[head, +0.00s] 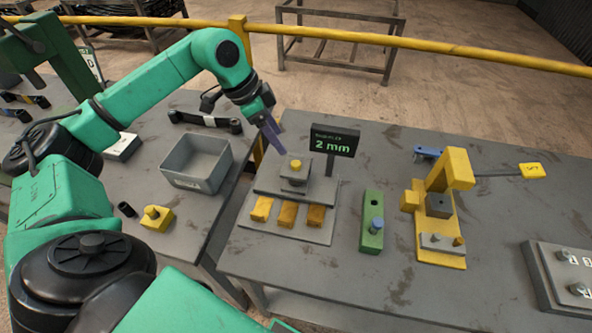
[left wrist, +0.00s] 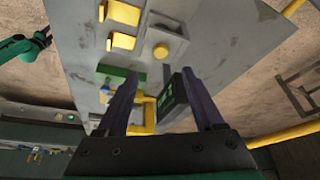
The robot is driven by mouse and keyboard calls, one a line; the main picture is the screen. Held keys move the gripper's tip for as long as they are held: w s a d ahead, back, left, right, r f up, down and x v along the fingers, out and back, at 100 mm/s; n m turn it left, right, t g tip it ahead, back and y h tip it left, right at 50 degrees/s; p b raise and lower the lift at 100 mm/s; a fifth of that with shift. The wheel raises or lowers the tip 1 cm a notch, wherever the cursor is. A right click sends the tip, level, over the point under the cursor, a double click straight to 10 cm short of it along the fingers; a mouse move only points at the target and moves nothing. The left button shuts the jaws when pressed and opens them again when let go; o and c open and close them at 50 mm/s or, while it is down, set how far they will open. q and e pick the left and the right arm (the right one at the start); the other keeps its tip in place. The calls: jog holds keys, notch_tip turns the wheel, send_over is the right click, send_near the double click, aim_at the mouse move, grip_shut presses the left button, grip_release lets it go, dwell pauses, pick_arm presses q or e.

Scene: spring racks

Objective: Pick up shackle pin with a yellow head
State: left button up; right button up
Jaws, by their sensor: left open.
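A round yellow head (head: 295,165) stands upright on top of the grey stepped fixture (head: 268,188) by the 2 mm sign. It also shows in the left wrist view (left wrist: 161,50); its shank is hidden. Another yellow-topped pin (head: 152,212) stands in a small yellow block on the left table. My left gripper (head: 281,150) is open and empty, above and slightly left of the fixture's yellow head. In the left wrist view its fingers (left wrist: 158,74) are apart, with the head beyond their tips. A green arm with a dark end (left wrist: 42,38) shows small at the left there, likely my right.
The 2 mm sign (head: 333,141) stands just behind the fixture. A green block (head: 371,238) with a blue-topped pin and a yellow press (head: 456,170) stand to the right. A grey bin (head: 196,182) sits on the left table. A yellow rail (head: 400,47) runs behind.

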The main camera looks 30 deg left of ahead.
aim_at(296, 163)
pick_arm(q)
jog(key=p+x, duration=0.4)
jog(key=x, duration=0.6)
jog(key=shift+a, duration=0.1)
jog(key=shift+f, duration=0.1)
grip_shut()
